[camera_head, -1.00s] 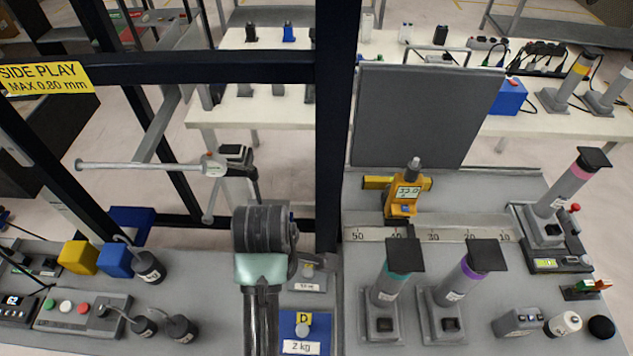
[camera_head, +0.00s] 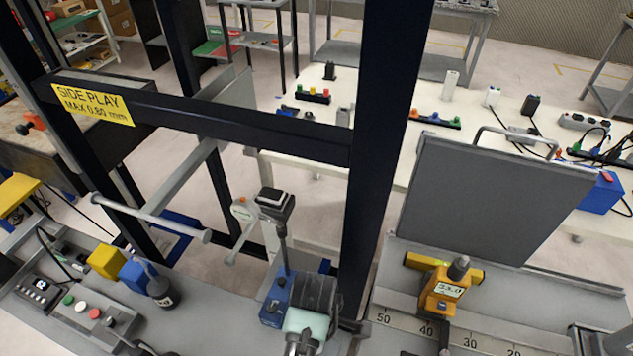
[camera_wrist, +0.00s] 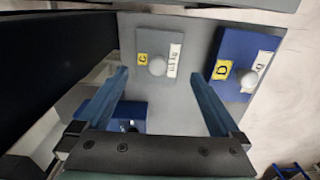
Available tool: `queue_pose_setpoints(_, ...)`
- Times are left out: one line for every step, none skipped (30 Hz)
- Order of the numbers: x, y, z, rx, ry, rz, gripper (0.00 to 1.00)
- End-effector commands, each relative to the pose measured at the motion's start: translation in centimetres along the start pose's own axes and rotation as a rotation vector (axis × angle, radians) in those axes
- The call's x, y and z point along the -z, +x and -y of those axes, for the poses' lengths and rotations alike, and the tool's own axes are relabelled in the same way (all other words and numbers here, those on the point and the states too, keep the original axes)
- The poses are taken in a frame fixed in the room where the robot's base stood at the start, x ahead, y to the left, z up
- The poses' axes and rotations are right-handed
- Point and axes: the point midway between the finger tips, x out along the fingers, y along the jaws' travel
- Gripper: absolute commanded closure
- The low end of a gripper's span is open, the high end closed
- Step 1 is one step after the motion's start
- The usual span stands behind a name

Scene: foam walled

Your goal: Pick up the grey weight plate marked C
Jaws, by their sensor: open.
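The grey weight plate marked C (camera_wrist: 157,38) shows in the wrist view at the upper middle, lying on a grey surface. It has a yellow C label, a round pale knob and a white label. My gripper (camera_wrist: 160,74) is open and empty. Its two blue fingers are spread, with the plate and knob lying between and beyond their tips in the picture. In the head view my arm (camera_head: 312,300) comes up from the bottom edge, and I cannot make out the plate or the fingers there.
A blue plate marked D (camera_wrist: 243,55) lies right of plate C. A blue block (camera_wrist: 127,113) shows beside the left finger. A dark frame post (camera_head: 385,130) stands close to my arm.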

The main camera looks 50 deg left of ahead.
Motion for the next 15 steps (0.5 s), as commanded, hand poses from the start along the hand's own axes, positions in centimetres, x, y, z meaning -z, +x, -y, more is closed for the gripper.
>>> queue_pose_setpoints(0.0, 0.4, 0.0, 0.002, 0.0, 0.0, 0.0)
queue_pose_setpoints(0.0, 0.7, 0.0, 0.002, 0.0, 0.0, 0.0)
queue_pose_setpoints(-0.1, 1.2, 0.0, 0.004, -0.001, 0.001, 0.0)
queue_pose_setpoints(-0.1, 1.6, -0.1, 0.003, -0.001, 0.0, 0.0)
queue_pose_setpoints(-0.1, 2.0, -0.1, 0.004, -0.001, 0.001, 0.0)
queue_pose_setpoints(-0.2, 2.6, -0.2, 0.004, -0.001, 0.001, 0.0)
queue_pose_setpoints(-0.2, 3.0, -0.2, 0.003, 0.0, 0.0, 0.0)
queue_pose_setpoints(-0.2, 3.5, -0.2, 0.004, 0.0, 0.0, 0.0)
queue_pose_setpoints(-0.2, 4.0, -0.2, 0.002, -0.001, 0.0, 0.0)
queue_pose_setpoints(-0.2, 4.3, -0.2, 0.002, -0.001, 0.0, 0.0)
queue_pose_setpoints(-0.2, 4.6, -0.2, 0.002, -0.001, 0.0, 0.0)
queue_pose_setpoints(-0.2, 4.8, -0.2, 0.0, -0.001, 0.0, 0.0)
queue_pose_setpoints(-0.2, 5.0, -0.2, 0.0, -0.001, 0.0, 0.0)
queue_pose_setpoints(-0.2, 5.0, -0.2, 0.0, -0.001, 0.0, 0.0)
queue_pose_setpoints(-0.2, 5.1, -0.2, 0.0, 0.0, 0.0, 0.0)
